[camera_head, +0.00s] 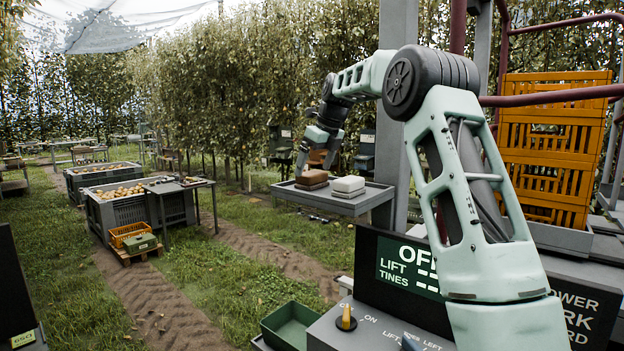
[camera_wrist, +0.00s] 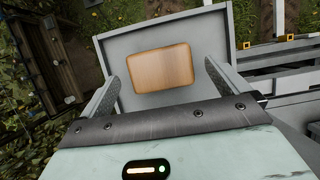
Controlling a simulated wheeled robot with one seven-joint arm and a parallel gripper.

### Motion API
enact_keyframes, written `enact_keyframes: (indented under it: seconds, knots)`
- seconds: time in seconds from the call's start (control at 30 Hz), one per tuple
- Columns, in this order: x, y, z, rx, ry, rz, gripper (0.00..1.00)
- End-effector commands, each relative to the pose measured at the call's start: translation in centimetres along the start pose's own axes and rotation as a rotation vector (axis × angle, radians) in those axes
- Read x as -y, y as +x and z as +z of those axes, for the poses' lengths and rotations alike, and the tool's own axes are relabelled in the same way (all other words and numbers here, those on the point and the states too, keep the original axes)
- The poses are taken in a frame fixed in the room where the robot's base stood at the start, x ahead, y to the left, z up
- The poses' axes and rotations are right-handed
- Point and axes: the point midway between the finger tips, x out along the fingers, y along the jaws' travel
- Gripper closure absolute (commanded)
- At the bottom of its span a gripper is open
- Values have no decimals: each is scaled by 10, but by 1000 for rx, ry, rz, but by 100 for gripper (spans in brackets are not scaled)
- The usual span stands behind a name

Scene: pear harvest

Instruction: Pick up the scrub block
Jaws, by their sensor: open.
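A brown block with rounded corners (camera_head: 312,178), which looks like the scrub block, lies on a grey tray table (camera_head: 373,202). Its wood-coloured top (camera_wrist: 160,68) shows flat and whole in the wrist view. A pale cream block (camera_head: 348,185) lies just to its right in the head view; I cannot make it out in the wrist view. My gripper (camera_head: 317,163) is open and empty, pointing down above the brown block. In the wrist view the two fingers (camera_wrist: 160,80) are spread left and right of the block, with gaps on both sides.
The tray has a raised rim. A grey post (camera_head: 397,120) and orange crates (camera_head: 555,150) stand to the right. Bins of pears (camera_head: 122,190) and a small dark table (camera_head: 175,186) stand at the left. A green tray (camera_head: 290,326) is near my base. Grass lies between.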

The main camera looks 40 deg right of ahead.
Motion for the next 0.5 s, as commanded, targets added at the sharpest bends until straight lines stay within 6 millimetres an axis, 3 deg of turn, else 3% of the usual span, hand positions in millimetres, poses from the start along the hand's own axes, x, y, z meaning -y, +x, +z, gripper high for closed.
enact_keyframes:
  seconds: [0.2, 0.5]
  knots:
    - [0, 28, -2, -2, 1, 2, 0]
    - [0, 34, -2, 0, 0, 1, 0]
